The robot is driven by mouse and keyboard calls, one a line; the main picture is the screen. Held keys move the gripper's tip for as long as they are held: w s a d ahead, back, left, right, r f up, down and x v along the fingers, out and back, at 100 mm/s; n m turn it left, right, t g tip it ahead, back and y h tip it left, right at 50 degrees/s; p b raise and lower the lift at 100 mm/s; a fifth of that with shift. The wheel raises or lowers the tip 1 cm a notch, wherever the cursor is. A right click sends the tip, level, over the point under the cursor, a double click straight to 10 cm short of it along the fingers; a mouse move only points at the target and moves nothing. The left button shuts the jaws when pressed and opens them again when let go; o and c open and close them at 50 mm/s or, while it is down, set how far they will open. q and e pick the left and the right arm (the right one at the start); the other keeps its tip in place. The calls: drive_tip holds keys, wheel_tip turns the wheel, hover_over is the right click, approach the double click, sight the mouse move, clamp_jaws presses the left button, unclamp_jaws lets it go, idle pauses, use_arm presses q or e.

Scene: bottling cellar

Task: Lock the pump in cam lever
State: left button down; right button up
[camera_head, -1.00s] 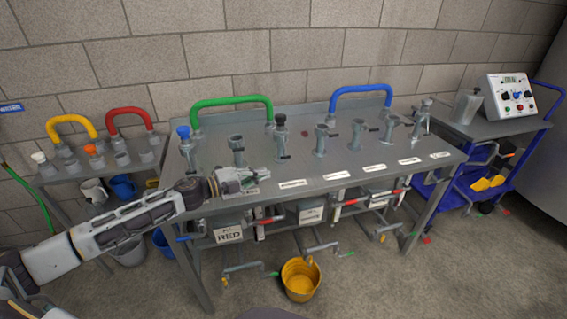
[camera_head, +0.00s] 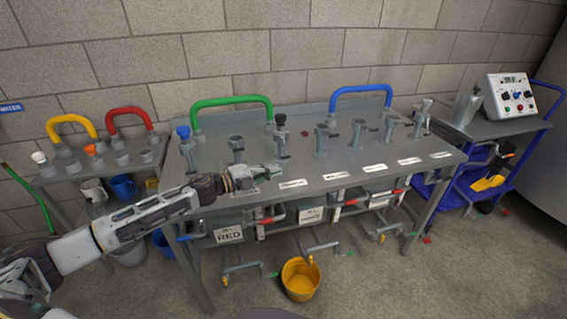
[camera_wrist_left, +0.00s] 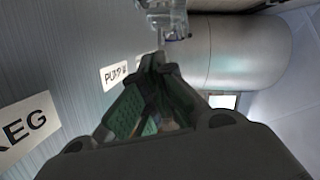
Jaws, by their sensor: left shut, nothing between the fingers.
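The pump in label (camera_wrist_left: 114,75), partly cut off by my gripper, lies on the grey bench top in the left wrist view. Just beyond my fingertips in that view is a pale metal fitting (camera_wrist_left: 168,18), cut by the top edge; I cannot tell how its lever stands. My left gripper (camera_wrist_left: 158,62) is shut and empty, with its tips close to that fitting; contact is unclear. In the head view my left gripper (camera_head: 277,170) is low over the front left of the bench, near a label (camera_head: 293,183) too small to read. My right gripper is out of view.
Several upright fittings stand along the bench (camera_head: 400,178), including a black-capped one (camera_head: 280,124) and a blue-capped one (camera_head: 184,133). A green hose (camera_head: 232,101) and a blue hose (camera_head: 361,90) arch behind. A yellow bucket (camera_head: 300,282) stands on the floor. The controller cart (camera_head: 508,128) is right.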

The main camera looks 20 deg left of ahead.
sight(284, 147)
use_arm(q)
drive_tip(key=shift+x, duration=3)
drive_tip(key=shift+w+a+f, duration=0.1)
drive_tip(key=shift+w+a, duration=0.15)
drive_tip(key=shift+w, duration=0.05)
drive_tip(key=shift+w+a+f+b, duration=0.3)
drive_tip(key=shift+w+a+b, duration=0.25)
drive_tip(key=shift+w, duration=0.3)
drive_tip(key=shift+w+a, duration=0.3)
drive_tip(key=shift+w, duration=0.05)
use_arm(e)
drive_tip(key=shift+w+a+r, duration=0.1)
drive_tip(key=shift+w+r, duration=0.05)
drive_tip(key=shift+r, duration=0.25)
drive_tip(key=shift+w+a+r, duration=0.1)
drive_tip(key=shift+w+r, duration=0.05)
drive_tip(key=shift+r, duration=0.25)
use_arm(q)
drive_tip(key=shift+w+f, duration=0.1)
drive_tip(key=shift+f, duration=0.05)
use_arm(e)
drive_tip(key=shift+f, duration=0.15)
